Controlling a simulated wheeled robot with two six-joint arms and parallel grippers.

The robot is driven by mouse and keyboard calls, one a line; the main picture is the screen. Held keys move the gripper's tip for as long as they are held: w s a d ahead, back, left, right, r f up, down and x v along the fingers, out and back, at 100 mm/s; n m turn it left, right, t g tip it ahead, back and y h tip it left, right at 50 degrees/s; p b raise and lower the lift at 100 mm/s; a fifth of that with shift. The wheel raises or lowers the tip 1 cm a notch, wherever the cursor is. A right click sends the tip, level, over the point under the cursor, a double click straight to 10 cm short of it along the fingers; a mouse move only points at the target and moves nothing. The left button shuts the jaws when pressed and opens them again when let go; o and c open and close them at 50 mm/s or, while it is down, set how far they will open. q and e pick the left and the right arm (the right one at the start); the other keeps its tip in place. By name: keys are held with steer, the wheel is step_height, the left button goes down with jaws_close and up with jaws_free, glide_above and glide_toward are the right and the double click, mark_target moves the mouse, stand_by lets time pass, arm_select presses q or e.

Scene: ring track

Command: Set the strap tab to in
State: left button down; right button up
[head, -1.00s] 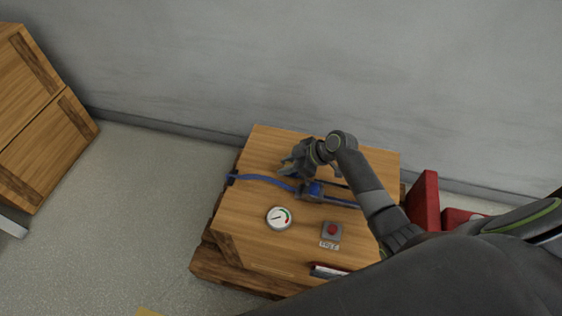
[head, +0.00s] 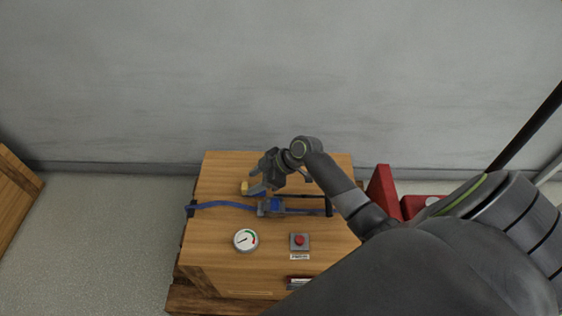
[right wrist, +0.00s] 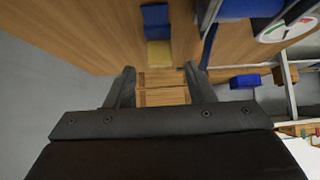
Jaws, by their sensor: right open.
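A wooden crate (head: 215,262) carries a blue strap (head: 222,204) running to a blue and grey buckle (head: 271,207). A small yellow piece (head: 244,187), perhaps the strap tab's end, shows behind the strap, close to my right gripper (head: 258,181). In the right wrist view a blue block with a yellow end (right wrist: 159,53) lies beyond the fingertips, above the gap between them. My right gripper (right wrist: 160,80) is open and nothing is between its fingers. It hangs over the crate, just behind the buckle. Contact cannot be told. My left gripper is not in view.
A round gauge (head: 246,240) and a red button (head: 299,240) on a grey box sit on the crate in front of the strap. A red object (head: 383,190) stands right of the crate. A grey wall (head: 250,80) rises behind. Another wooden crate (head: 14,195) is far left.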

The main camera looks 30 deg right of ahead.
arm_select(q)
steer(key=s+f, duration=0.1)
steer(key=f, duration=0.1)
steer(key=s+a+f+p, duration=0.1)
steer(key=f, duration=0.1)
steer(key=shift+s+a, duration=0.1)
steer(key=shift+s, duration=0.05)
arm_select(e)
steer(key=v, duration=1.3)
